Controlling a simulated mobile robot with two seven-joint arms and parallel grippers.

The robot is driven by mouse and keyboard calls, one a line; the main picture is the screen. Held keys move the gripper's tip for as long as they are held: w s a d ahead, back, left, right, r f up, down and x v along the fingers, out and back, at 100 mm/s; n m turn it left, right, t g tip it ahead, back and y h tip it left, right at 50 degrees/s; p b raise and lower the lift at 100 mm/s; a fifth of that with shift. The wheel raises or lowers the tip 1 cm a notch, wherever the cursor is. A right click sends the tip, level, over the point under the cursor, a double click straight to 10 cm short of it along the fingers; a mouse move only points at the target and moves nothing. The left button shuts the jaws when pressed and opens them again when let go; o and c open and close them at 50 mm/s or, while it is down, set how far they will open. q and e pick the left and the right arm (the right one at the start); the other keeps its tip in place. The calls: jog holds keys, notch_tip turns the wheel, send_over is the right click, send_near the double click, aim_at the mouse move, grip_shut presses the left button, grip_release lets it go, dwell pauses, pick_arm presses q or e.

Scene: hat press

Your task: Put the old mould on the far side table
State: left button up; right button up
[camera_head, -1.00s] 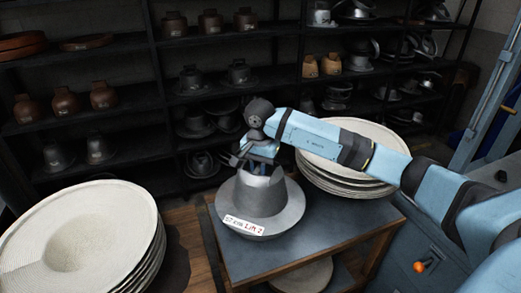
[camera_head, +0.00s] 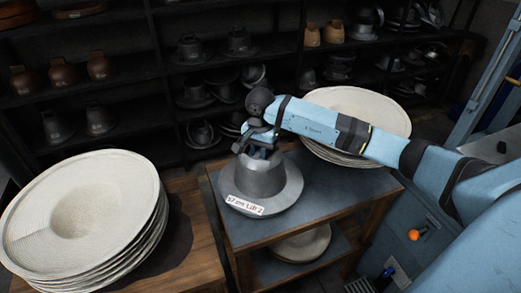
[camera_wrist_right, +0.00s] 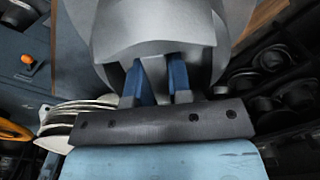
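The old mould (camera_head: 262,180) is a grey, hat-shaped form with a wide brim and a white label with red lettering. It is upright over the front left part of the grey-topped side table (camera_head: 335,200); I cannot tell if its brim touches the top. My right gripper (camera_head: 262,150) is at the top of its crown. In the right wrist view, the blue fingers (camera_wrist_right: 158,80) sit either side of a grey part of the mould (camera_wrist_right: 150,28), and their tips are partly hidden. My left gripper is not in view.
A stack of pale round forms (camera_head: 358,112) stands at the back of the side table, close behind the mould. Another stack (camera_head: 85,215) stands on a wooden surface at left. Dark shelves (camera_head: 150,110) with several moulds line the back. A lower shelf holds another pale form (camera_head: 302,243).

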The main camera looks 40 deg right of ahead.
jog(key=o, duration=0.4)
jog(key=shift+o, duration=0.2)
jog(key=shift+r, duration=0.1)
